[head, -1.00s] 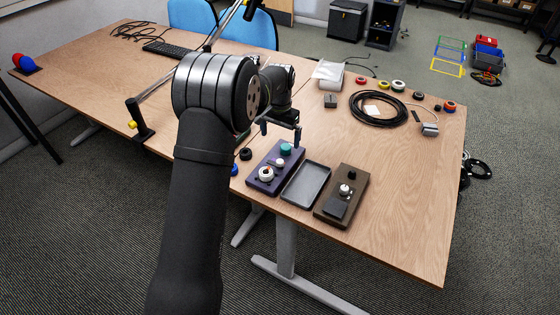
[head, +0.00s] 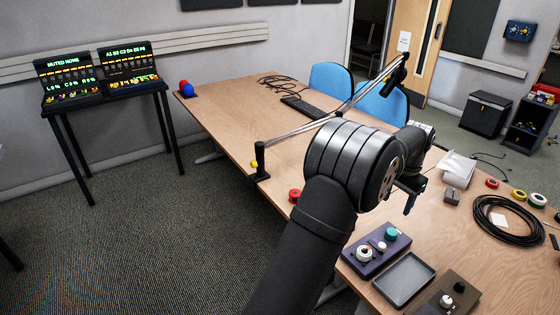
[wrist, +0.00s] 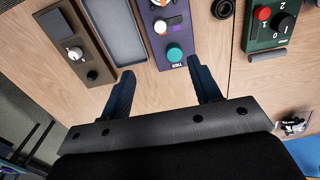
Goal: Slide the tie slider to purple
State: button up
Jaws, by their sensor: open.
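A purple control box (head: 359,266) lies on the table and also shows at the top of the wrist view (wrist: 151,53). It carries a teal knob (wrist: 174,53), a small white knob (wrist: 160,27) with an orange mark beside it, and a white ring-shaped dial (head: 364,254). A small label, seemingly "TIES", is near its edge by the teal knob. Which part is the tie slider I cannot tell for sure. My gripper (wrist: 160,66) is open and empty, its fingers on either side of the box's near end in the wrist view. In the head view my gripper (head: 409,197) hangs above and beyond the box.
A grey tray (head: 404,302) lies beside the purple box, then a brown box (head: 462,288). In the wrist view a green box (wrist: 258,41) with a red button is to the right. A black cable coil (head: 508,241) and tape rolls lie farther right.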

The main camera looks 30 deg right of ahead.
jog(key=shift+c, duration=0.6)
jog(key=s+a+f+n+t+h, duration=0.1)
jog(key=s+a+f+n+h, duration=0.2)
jog(key=a, duration=0.4)
jog(key=h, duration=0.1)
send_near(382, 245)
jog(key=x, duration=0.8)
jog(key=shift+d+f, duration=0.1)
jog(key=shift+f, duration=0.15)
